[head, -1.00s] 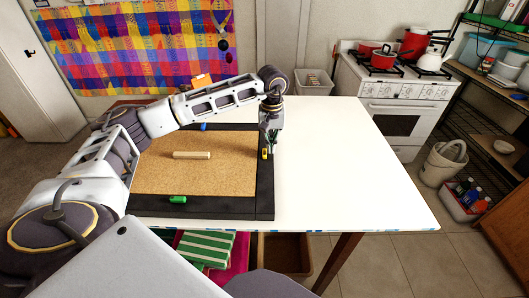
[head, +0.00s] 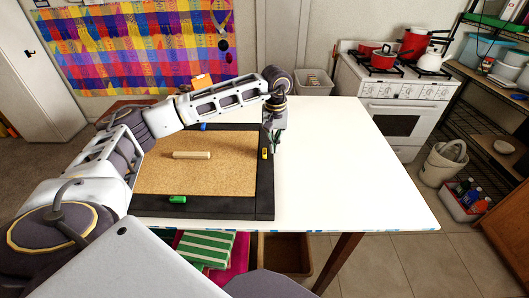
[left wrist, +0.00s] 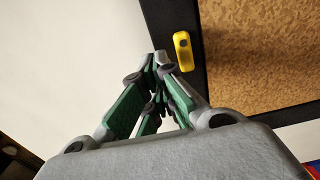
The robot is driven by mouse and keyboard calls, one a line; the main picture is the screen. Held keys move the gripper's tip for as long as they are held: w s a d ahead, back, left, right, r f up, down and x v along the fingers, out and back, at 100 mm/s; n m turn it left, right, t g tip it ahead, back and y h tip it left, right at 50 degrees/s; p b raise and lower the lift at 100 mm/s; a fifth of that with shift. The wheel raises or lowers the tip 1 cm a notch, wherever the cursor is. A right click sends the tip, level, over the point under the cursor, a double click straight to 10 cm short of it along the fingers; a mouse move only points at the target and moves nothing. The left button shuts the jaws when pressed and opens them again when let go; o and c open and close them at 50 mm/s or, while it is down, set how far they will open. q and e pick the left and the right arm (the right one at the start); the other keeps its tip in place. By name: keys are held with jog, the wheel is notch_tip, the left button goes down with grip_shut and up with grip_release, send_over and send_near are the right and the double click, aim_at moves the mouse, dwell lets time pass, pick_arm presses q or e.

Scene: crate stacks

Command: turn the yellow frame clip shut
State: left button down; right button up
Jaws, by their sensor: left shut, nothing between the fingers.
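The yellow clip (head: 265,153) sits on the right bar of the black frame (head: 264,190). Its long side runs along the bar, and it does not reach over the cork. In the left wrist view the yellow clip (left wrist: 183,51) is just right of my fingertips. My left gripper (head: 276,151) is shut and empty, pointing down at the outer right side of the clip. In the left wrist view the gripper (left wrist: 160,60) shows its fingers together, close to the clip; I cannot tell whether they touch. My right gripper is not in view.
A green clip (head: 177,199) lies on the near bar and a blue clip (head: 203,127) on the far bar. A pale wooden stick (head: 192,155) lies on the cork board (head: 225,175). The white table (head: 340,160) is clear to the right.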

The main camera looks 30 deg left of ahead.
aim_at(259, 153)
pick_arm(q)
jog(key=shift+f+b, duration=0.4)
jog(key=shift+f, duration=0.1)
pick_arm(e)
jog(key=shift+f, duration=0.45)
pick_arm(q)
jog(key=shift+s+a+b, duration=0.3)
jog(key=shift+s+a, duration=0.05)
jog(key=shift+a, duration=0.25)
jog(key=shift+s+a+b, duration=0.25)
jog(key=shift+s+a, duration=0.05)
jog(key=shift+a, duration=0.25)
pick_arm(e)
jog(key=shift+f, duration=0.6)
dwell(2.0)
pick_arm(q)
jog(key=shift+s+a+b, duration=0.25)
jog(key=shift+s+a, duration=0.05)
jog(key=shift+a, duration=0.25)
jog(key=shift+s+a+b, duration=0.25)
jog(key=shift+s+a, duration=0.05)
jog(key=shift+a, duration=0.25)
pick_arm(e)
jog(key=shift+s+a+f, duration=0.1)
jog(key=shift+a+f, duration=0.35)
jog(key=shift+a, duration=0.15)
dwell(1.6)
